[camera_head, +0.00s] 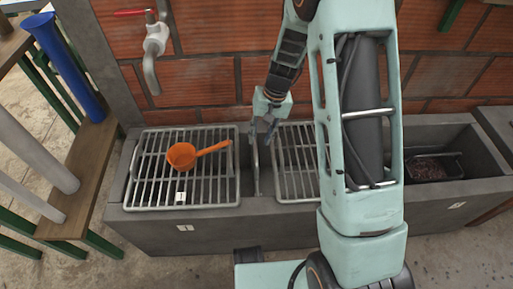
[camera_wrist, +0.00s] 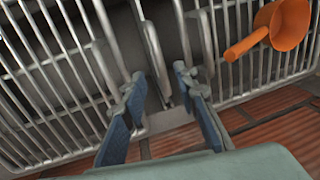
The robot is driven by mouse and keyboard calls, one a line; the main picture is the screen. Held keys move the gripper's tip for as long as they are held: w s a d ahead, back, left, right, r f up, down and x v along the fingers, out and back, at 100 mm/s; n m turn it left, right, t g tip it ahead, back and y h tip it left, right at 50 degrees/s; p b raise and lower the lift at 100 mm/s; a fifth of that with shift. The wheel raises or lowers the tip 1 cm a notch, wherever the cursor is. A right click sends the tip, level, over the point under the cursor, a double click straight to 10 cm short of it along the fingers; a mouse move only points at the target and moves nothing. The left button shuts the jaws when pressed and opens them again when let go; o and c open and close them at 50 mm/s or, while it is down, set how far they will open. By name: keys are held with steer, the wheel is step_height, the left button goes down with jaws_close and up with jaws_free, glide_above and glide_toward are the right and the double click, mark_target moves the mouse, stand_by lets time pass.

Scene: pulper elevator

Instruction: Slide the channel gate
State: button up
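The channel gate (camera_head: 254,163) is a thin grey metal plate standing upright in the gap between two metal grates over the concrete channel. In the wrist view the gate (camera_wrist: 156,60) runs between the grates, with its near end close to my fingertips. My gripper (camera_head: 262,131) is at the wall-side end of the gate. Its two blue-padded fingers (camera_wrist: 163,88) are spread apart, with the gate's end in the space between them. I cannot tell whether either finger touches the gate.
The left grate (camera_head: 150,180) carries an orange ladle (camera_head: 182,156). The right grate (camera_head: 290,165) is partly hidden by my arm. A tap (camera_head: 155,45) sticks out of the brick wall at the back left. A wooden bench with pipes (camera_head: 85,165) stands at left.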

mark_target(256, 150)
steer(key=f, duration=0.2)
steer(key=a+f+b, duration=0.1)
steer(key=f, duration=0.2)
steer(key=shift+f, duration=0.2)
jaws_close()
